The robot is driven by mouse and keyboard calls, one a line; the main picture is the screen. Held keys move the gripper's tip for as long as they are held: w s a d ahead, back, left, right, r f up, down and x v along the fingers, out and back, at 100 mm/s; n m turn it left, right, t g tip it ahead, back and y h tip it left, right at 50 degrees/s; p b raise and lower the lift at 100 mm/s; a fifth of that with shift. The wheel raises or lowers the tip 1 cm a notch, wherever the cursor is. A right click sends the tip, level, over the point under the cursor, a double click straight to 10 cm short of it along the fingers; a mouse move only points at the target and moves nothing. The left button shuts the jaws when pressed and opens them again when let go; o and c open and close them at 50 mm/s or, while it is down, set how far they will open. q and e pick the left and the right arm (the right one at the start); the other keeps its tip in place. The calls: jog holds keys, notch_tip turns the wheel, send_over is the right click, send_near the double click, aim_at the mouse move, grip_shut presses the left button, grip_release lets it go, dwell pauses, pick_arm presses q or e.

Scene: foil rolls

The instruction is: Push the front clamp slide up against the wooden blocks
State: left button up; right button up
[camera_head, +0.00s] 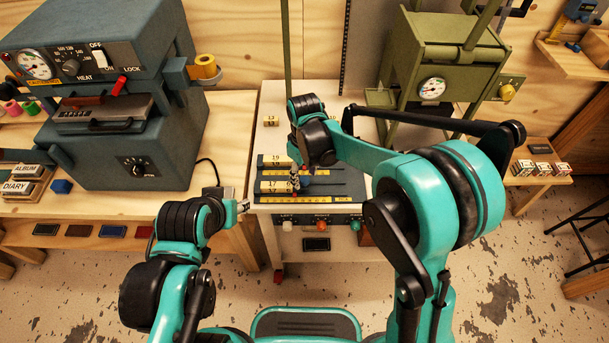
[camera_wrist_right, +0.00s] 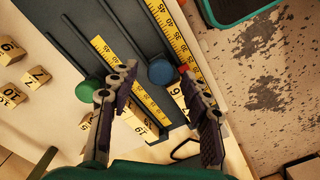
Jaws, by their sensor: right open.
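The dark clamp bed (camera_head: 335,178) lies on the white table with yellow rulers along its slots. Wooden number blocks (camera_head: 270,187) sit at its left end; some show between my fingers in the wrist view (camera_wrist_right: 176,92). A round blue knob (camera_wrist_right: 160,71), seemingly on the front slide, stands in the front channel, a little apart from the blocks. A green knob (camera_wrist_right: 86,90) stands on the rear channel. My right gripper (camera_wrist_right: 152,88) is open over the bed, its fingers either side of the blocks, the blue knob just beyond the fingertips. My left gripper (camera_head: 243,206) is left of the table's front; its jaw state is unclear.
Loose number blocks (camera_wrist_right: 10,95) lie on the white tabletop behind the bed. A blue-grey heat press (camera_head: 110,90) stands left and a green press (camera_head: 440,75) at the back right. Buttons line the table's front panel (camera_head: 340,222). The channels right of the blue knob are clear.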

aim_at(304, 178)
notch_tip(304, 178, up, 11)
dwell(0.3)
jog(key=shift+r, duration=0.1)
jog(key=s+d+m+t, duration=0.7)
jog(key=s+d+m, duration=0.2)
jog(key=s+d, duration=0.7)
jog(key=shift+s+d+f, duration=0.15)
jog(key=shift+d+f, duration=0.1)
jog(key=shift+d, duration=1.45)
